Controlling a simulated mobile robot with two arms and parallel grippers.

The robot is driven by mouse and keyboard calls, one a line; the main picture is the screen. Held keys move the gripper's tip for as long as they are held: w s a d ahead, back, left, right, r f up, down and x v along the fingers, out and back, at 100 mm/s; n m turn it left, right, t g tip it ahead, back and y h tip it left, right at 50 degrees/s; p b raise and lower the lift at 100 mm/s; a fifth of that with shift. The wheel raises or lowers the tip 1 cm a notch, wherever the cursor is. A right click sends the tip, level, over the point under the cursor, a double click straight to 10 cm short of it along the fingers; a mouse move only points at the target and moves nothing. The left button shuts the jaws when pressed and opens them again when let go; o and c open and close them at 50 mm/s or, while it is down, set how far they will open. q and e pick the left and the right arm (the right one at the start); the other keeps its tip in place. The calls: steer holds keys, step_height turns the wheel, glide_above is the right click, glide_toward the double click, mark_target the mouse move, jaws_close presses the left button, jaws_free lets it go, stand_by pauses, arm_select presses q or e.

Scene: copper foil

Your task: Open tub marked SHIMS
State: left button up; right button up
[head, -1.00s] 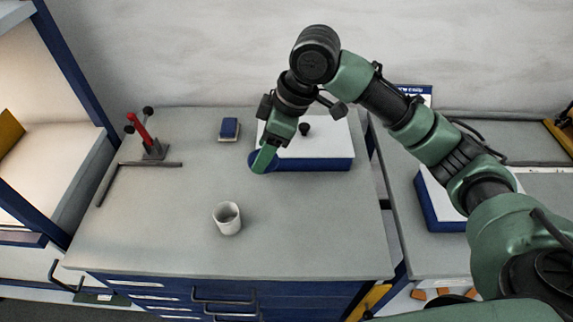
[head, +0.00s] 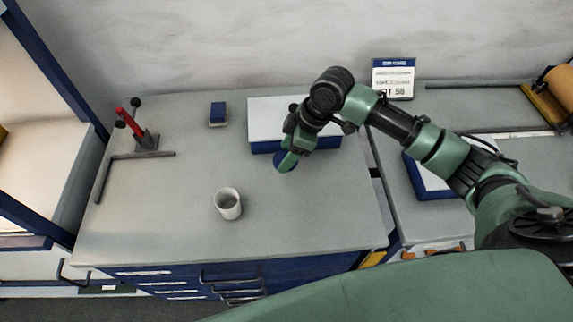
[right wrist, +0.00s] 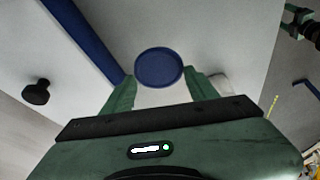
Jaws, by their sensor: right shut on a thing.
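A small white tub (head: 228,206) stands upright on the left bench, its top open and its inside visible. I cannot read any marking on it. My right gripper (head: 288,161) is shut on a round blue lid (head: 284,163), held above the bench to the right of and behind the tub. In the right wrist view the lid (right wrist: 159,67) shows as a flat disc between the fingertips. A pale shape beside the right finger there is partly hidden and I cannot tell what it is. I cannot identify my left gripper in these views.
A white-topped blue box (head: 270,107) lies behind my right gripper. A small blue block (head: 218,114) and a red-handled clamp (head: 137,129) stand at the back left. An angled dark bar (head: 128,158) lies left. The bench front around the tub is clear.

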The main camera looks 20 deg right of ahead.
mark_target(282, 177)
step_height(282, 177, down, 7)
steer(key=shift+r+p, duration=0.2)
steer(key=shift+p, duration=0.25)
steer(key=shift+f, duration=0.35)
steer(key=shift+f, duration=0.1)
steer(key=o, duration=1.5)
steer(key=shift+o, duration=0.2)
